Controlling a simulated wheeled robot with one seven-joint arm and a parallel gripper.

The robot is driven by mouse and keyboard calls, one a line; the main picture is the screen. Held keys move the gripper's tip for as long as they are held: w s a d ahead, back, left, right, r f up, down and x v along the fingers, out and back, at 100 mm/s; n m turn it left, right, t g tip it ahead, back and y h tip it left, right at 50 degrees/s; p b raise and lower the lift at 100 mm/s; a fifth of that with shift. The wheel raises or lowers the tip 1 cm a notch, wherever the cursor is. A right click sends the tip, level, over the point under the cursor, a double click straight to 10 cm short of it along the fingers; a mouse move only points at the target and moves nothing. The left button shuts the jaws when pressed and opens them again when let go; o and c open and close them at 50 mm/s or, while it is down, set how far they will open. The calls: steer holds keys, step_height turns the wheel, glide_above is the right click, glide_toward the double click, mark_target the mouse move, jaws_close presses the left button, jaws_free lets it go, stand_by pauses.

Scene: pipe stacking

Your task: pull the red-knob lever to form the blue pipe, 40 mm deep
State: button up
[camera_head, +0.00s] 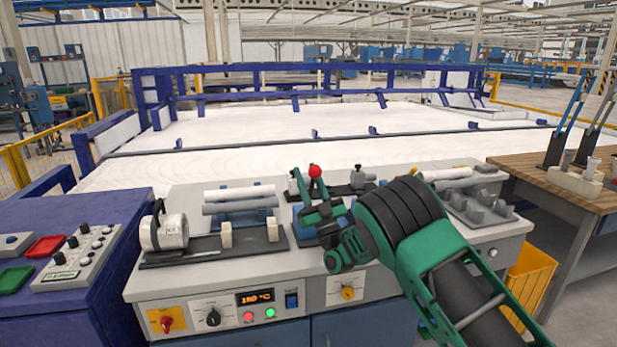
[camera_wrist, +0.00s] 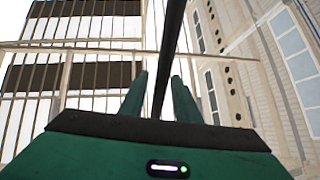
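The red knob (camera_head: 315,171) tops a dark lever on the middle station of the grey bench. My green gripper (camera_head: 308,193) is at this lever, just below the knob, and hides part of it. In the wrist view a dark rod (camera_wrist: 172,45) passes between my two green fingers (camera_wrist: 160,85). The fingers are apart, with a clear gap between the rod and the left one; contact on the right is unclear. A blue block (camera_head: 303,218) shows beside the gripper. I cannot make out a blue pipe; my gripper and arm cover much of this station.
On the left station, a white pipe (camera_head: 239,191) and a grey pipe (camera_head: 240,207) lie above a dark base. A white pipe (camera_head: 446,173) and grey fixtures (camera_head: 480,206) sit at the right. A blue console (camera_head: 75,235) and a wooden table (camera_head: 565,190) flank the bench.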

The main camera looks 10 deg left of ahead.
steer(key=shift+r, duration=0.15)
steer(key=v, duration=1.1)
steer(key=shift+w, duration=0.15)
